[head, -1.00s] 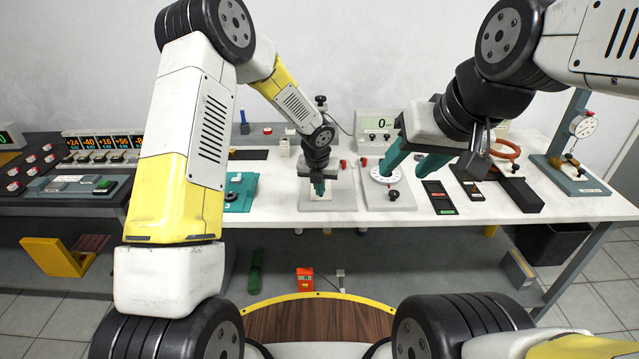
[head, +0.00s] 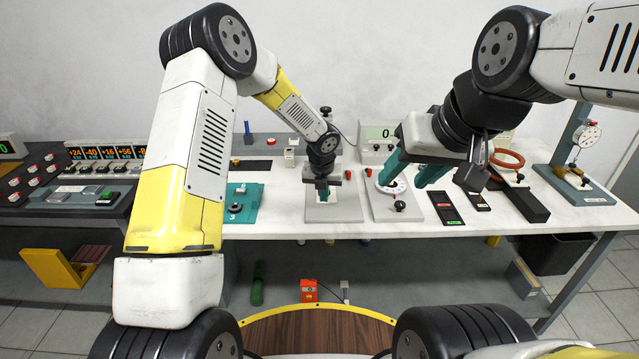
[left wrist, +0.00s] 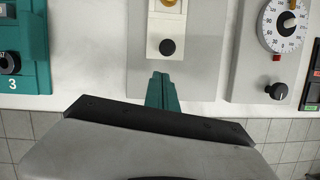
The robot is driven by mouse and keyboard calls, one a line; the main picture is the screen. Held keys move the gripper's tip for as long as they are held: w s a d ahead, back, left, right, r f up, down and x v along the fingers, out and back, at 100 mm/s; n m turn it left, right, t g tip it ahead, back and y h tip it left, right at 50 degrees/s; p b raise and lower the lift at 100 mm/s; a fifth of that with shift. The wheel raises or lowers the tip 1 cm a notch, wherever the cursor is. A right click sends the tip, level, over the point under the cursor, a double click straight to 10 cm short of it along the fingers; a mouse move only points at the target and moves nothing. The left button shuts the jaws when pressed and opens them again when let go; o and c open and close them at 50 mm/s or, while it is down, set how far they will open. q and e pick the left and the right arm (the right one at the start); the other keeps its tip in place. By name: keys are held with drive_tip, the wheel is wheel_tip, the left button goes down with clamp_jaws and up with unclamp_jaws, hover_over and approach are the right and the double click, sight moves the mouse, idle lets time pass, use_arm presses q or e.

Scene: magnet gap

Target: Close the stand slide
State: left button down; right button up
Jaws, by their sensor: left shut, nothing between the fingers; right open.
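The stand's grey base plate (head: 345,212) lies on the white bench, with a dark-topped post (head: 326,114) behind it. In the left wrist view the slide is a pale block (left wrist: 153,42) with a black knob (left wrist: 168,47) and a brass part (left wrist: 169,3) at the top edge. My left gripper (head: 322,194) is shut and empty over the plate; its teal fingertips (left wrist: 162,76) appear just short of the knob, with a small gap in the picture. In the head view the gripper hides most of the slide. My right gripper (head: 411,178) is open and empty over the dial plate.
The dial plate (head: 403,212) with a white dial and black knob stands right of the stand. A teal fixture marked 3 (head: 245,207) lies to the left. A display box (head: 377,135) stands behind. A dark block (head: 525,203) and a gauge stand (head: 577,185) are further right.

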use_arm(q)
drive_tip(key=shift+s+a+r, duration=0.1)
drive_tip(key=shift+s+r, duration=0.25)
drive_tip(key=shift+s, duration=0.4)
drive_tip(key=s+a+r+n, duration=0.4)
drive_tip(key=r, duration=0.5)
drive_tip(key=s+a+r+n, duration=0.3)
drive_tip(key=s+r+n, duration=0.1)
drive_tip(key=r, duration=0.4)
drive_tip(key=s+a+r+n+t, duration=0.1)
drive_tip(key=s+a+r+n, duration=0.2)
drive_tip(key=s+n, duration=0.5)
drive_tip(key=s+a+r+n+h, duration=0.1)
drive_tip(key=s+a+r+n, duration=0.2)
drive_tip(key=s+n, duration=0.5)
drive_tip(key=s+a+r+n+t, duration=0.1)
drive_tip(key=s+a+r+n, duration=0.2)
drive_tip(key=n, duration=1)
drive_tip(key=s+r, duration=0.2)
drive_tip(key=s, duration=0.3)
drive_tip(key=shift+s+a+t+h, duration=0.3)
drive_tip(key=shift+s+a, duration=0.05)
use_arm(e)
drive_tip(key=shift+s+a, duration=0.3)
